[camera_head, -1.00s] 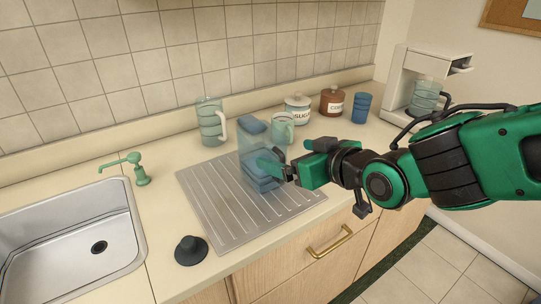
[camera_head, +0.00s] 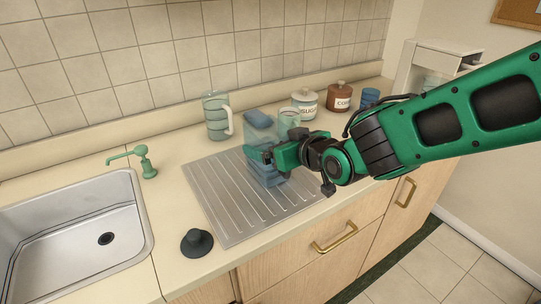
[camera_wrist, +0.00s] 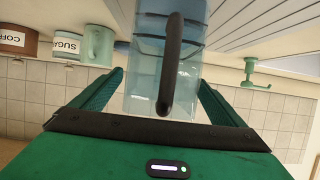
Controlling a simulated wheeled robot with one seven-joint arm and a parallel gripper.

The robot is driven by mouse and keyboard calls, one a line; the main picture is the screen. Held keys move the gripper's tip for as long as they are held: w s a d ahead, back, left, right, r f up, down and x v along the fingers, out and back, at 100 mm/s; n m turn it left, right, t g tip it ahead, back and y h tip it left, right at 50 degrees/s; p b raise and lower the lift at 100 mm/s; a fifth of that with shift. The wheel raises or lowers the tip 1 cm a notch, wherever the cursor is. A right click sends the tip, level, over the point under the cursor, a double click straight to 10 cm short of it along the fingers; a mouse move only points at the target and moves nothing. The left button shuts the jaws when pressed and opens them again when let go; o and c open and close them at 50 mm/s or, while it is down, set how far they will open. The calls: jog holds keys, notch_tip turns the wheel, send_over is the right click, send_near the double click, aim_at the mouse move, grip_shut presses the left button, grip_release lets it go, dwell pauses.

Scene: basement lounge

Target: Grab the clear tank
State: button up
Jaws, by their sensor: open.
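The clear tank (camera_head: 268,176) is a tall, see-through bluish container with a blue top, upright on the metal drainboard (camera_head: 213,207). In the wrist view the tank (camera_wrist: 145,80) fills the middle, with its dark handle (camera_wrist: 172,60) facing my gripper. In the wrist view one finger of my gripper (camera_wrist: 160,85) is on each side of the tank, with gaps visible at both sides. In the head view my gripper hides part of the tank's right side.
A clear pitcher (camera_head: 217,117) stands behind to the left. A green mug (camera_head: 289,118), sugar jar (camera_head: 305,104), brown jar (camera_head: 340,95) and blue cup (camera_head: 369,97) stand behind to the right. A dark stopper (camera_head: 197,243) lies near the sink (camera_head: 80,235). The drainboard's left part is clear.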

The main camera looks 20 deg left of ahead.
jog(key=shift+w+a+f, duration=0.25)
jog(key=shift+w+a, duration=0.1)
jog(key=shift+a, duration=0.1)
jog(key=shift+c, duration=0.4)
jog(key=c, duration=1.5)
jog(key=shift+r, duration=0.1)
jog(key=shift+c, duration=0.6)
